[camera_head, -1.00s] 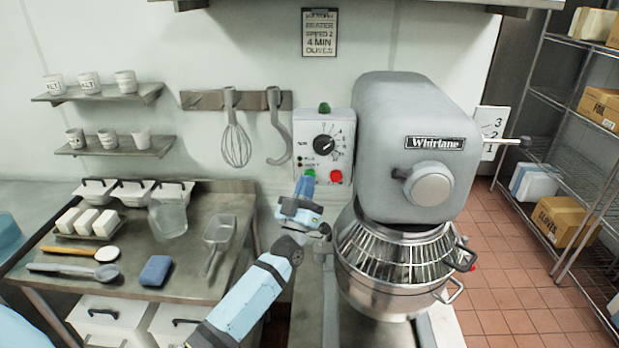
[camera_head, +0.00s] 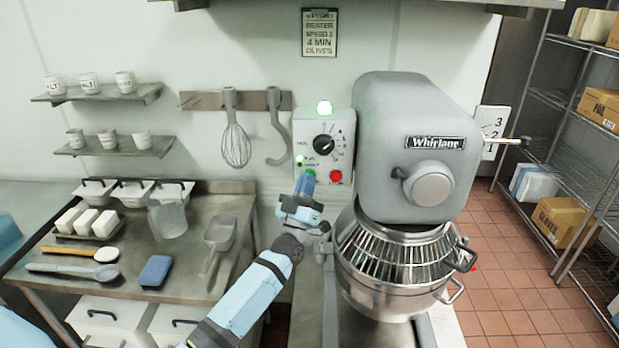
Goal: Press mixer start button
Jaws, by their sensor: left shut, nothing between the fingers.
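The grey mixer (camera_head: 400,120) stands in the middle right with its steel bowl (camera_head: 385,292) and wire guard (camera_head: 395,255) under the head. Its control panel (camera_head: 343,158) has a black dial (camera_head: 324,145), a green start button (camera_head: 310,172) and a red button (camera_head: 336,176). A lamp (camera_head: 324,107) on top of the panel glows bright, and a small green light (camera_head: 299,160) is lit. My left gripper (camera_head: 305,183) is shut and empty, its blue tips at the green button and covering part of it. I cannot tell if they touch. My right gripper is not in view.
A steel table (camera_head: 135,260) at left holds a sponge (camera_head: 155,270), scoop, spoons, a jug and white tubs. A whisk (camera_head: 235,140) and a hook (camera_head: 278,130) hang on the wall. Wire shelves with boxes (camera_head: 560,215) stand at right.

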